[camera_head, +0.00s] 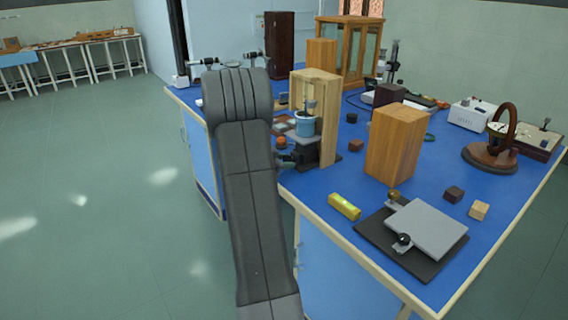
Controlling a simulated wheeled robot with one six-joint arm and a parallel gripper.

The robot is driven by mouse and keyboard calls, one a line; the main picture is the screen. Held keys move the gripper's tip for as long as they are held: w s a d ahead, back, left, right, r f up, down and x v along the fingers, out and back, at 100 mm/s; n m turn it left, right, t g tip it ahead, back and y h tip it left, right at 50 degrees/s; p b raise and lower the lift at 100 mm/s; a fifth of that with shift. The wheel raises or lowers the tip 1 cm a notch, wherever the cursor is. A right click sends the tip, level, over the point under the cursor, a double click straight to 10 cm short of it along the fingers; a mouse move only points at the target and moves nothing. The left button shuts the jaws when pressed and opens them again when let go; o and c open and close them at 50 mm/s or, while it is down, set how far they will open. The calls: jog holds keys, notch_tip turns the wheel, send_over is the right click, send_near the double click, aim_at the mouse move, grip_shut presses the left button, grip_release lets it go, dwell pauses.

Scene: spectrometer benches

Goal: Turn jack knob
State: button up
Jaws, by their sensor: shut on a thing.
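A small lab jack (306,142) with a grey top stands inside an upright wooden frame (329,127) near the left edge of the blue bench. A blue pot (304,124) sits on the jack, with a dark object hanging over it. My gripper (289,160) shows only as a small dark part at the jack's left side. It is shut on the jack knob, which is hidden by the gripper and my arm. A second jack (428,229) with a grey plate and a round black knob (403,240) lies low at the front right, apart from my gripper.
An orange-red ball (281,142) lies close left of the jack. Open floor (120,190) is on the left.

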jog(key=shift+f+b, duration=0.3)
jog(key=shift+b, duration=0.75)
jog(key=shift+n+b, duration=0.3)
jog(key=shift+b, duration=0.35)
jog(key=n+g+b, duration=0.1)
jog(key=b, duration=0.1)
jog(key=shift+r+h+b, duration=0.1)
jog(key=shift+h+b, duration=0.2)
jog(key=shift+w+a+r+n+g+h+b, duration=0.1)
jog(key=shift+n+g+h+b, duration=0.45)
jog(key=shift+n, duration=0.45)
jog(key=shift+r+n+g+h, duration=0.1)
jog(key=shift+n+g+h, duration=0.45)
jog(key=shift+n, duration=0.65)
jog(key=o, duration=1)
jog(key=p+v, duration=0.1)
jog(key=v, duration=1.3)
jog(key=shift+w, duration=0.1)
